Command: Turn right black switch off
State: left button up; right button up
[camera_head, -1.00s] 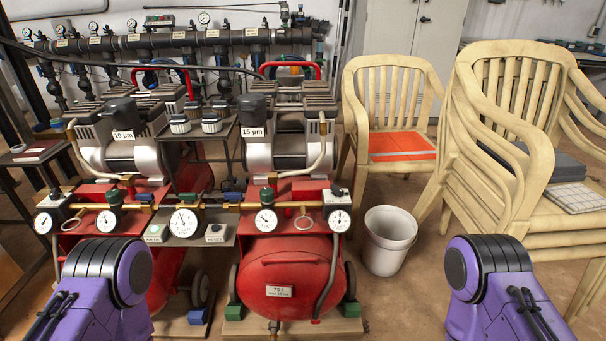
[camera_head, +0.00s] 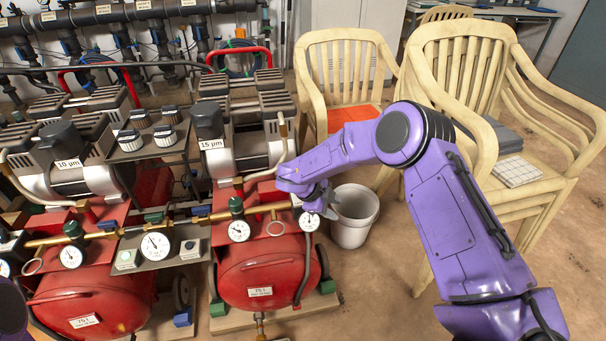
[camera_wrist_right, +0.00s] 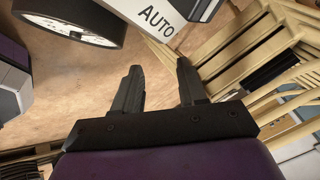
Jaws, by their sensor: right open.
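The right pressure switch box (camera_wrist_right: 185,8) shows partly at the top of the right wrist view, with a pale face marked AUTO. My right gripper (camera_head: 322,200) is beside the box at the right end of the brass pipe. In the right wrist view its fingers (camera_wrist_right: 158,75) are apart with nothing between them. My left gripper is out of view.
The red compressor tank (camera_head: 268,270) stands below the gauge. A white bucket (camera_head: 352,232) is just right of my gripper. Cream plastic chairs (camera_head: 470,75) stand behind my right arm. Gauges and the brass pipe (camera_head: 190,221) extend left. The floor in front is open.

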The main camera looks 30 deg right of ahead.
jog(key=w+a+r+m+t+y, duration=0.1)
jog(key=w+a+r+m+y, duration=0.2)
jog(key=r, duration=0.4)
jog(key=w+a+r+m+y, duration=0.2)
jog(key=w+r+y, duration=0.2)
jog(key=w+r, duration=0.2)
jog(key=shift+y, duration=0.3)
notch_tip(320, 180, down, 10)
jog(key=shift+s+d+r+b, duration=0.1)
jog(key=shift+d+b, duration=0.05)
jog(key=shift+b, duration=0.5)
jog(key=shift+m, duration=0.3)
grip_shut()
